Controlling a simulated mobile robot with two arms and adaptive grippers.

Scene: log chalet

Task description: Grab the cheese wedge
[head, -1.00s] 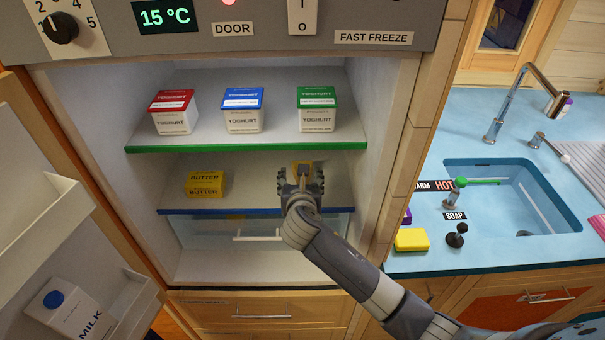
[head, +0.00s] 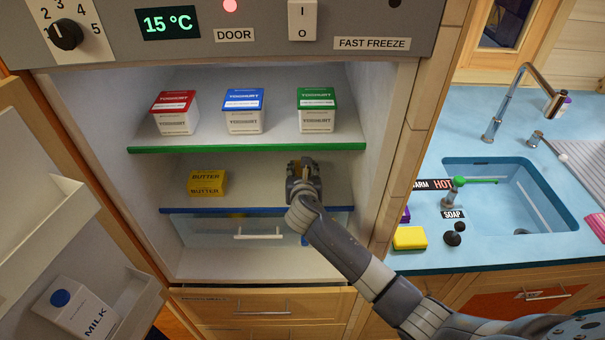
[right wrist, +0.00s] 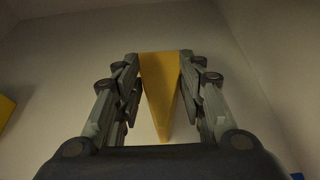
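The yellow cheese wedge (right wrist: 160,85) is between the two fingers of my right gripper (right wrist: 160,75) in the right wrist view, its narrow end towards the palm. The fingers are against its two sides near the wide end. In the head view my right gripper (head: 304,172) is over the right part of the lower fridge shelf (head: 255,190) and hides most of the wedge. The wedge appears to be still at shelf level. My left gripper is not in view.
A yellow butter pack (head: 206,183) lies to the left on the same shelf. Red, blue and green-lidded yoghurts (head: 317,112) stand on the shelf above. The fridge side wall (head: 385,150) is close on the right. The open door with milk (head: 78,308) is at left.

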